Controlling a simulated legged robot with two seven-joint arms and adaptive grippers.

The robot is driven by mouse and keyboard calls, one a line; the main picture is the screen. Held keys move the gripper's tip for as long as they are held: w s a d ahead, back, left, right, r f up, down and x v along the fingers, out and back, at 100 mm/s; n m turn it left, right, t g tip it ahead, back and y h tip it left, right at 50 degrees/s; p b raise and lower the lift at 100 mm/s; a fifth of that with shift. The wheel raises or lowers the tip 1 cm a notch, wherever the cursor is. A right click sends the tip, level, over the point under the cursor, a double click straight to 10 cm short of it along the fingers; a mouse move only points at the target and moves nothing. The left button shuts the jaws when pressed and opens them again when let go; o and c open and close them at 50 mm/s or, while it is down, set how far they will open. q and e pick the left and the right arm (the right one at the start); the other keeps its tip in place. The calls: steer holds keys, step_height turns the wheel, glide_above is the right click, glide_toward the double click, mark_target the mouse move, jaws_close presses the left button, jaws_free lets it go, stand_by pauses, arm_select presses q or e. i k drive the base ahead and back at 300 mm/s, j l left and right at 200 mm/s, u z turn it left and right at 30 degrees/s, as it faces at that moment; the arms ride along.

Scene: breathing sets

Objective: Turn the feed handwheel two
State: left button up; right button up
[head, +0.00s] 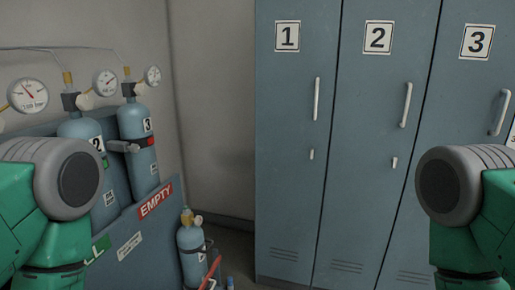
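A blue cylinder marked 2 (80,128) stands upright in the rack at the left, partly hidden by my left arm. Its dark valve block (71,102) has a brass fitting on top and a small pale knob (87,101) on its right side, which looks like a handwheel. I cannot tell how far it is turned. The blue cylinder marked 3 (145,155) stands to its right with a similar valve. Green and grey parts of my two arms fill the lower left and lower right. Neither gripper is in view.
Round gauges (28,95) sit along a pipe above the cylinders. A blue rack panel (130,240) carries a red EMPTY label. A small cylinder (191,252) stands on the floor beside it. Tall grey-blue lockers (290,170), numbered 1 to 3, close off the right side.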

mark_target(85, 101)
steer(key=u, duration=1.15)
